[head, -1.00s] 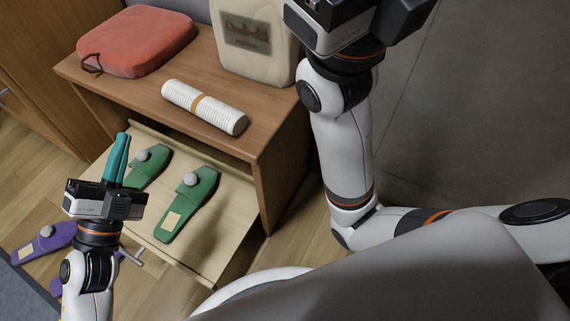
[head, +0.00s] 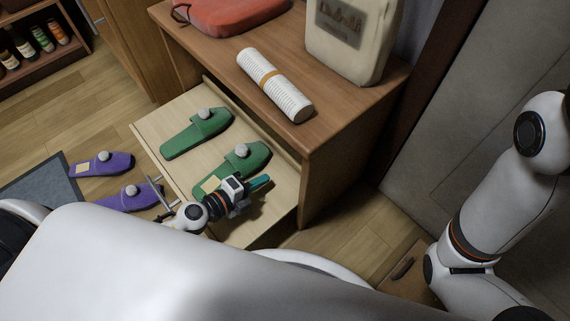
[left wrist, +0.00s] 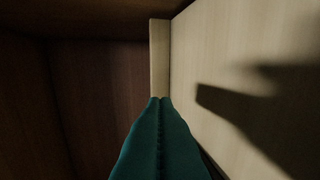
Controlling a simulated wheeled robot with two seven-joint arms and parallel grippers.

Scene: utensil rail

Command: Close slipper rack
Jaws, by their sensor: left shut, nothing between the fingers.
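The slipper rack (head: 162,120) is a pale wooden tray pulled out from under the brown cabinet (head: 335,165). Two green slippers with pale pompoms lie on it, one farther back (head: 190,137) and one nearer (head: 225,170). A thin metal handle (head: 158,187) shows at its front edge. My left gripper (head: 261,183), with teal fingers, is shut and empty over the tray's near part, beside the nearer slipper. In the left wrist view the shut fingertips (left wrist: 160,100) point at a pale tray edge strip (left wrist: 160,55); I cannot tell whether they touch. My right gripper is out of view.
Purple slippers (head: 102,164) lie on the floor left of the tray near a grey mat (head: 45,190). A white roll (head: 274,84), a red cushion (head: 225,12) and a cream bag (head: 352,40) sit on the cabinet top.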

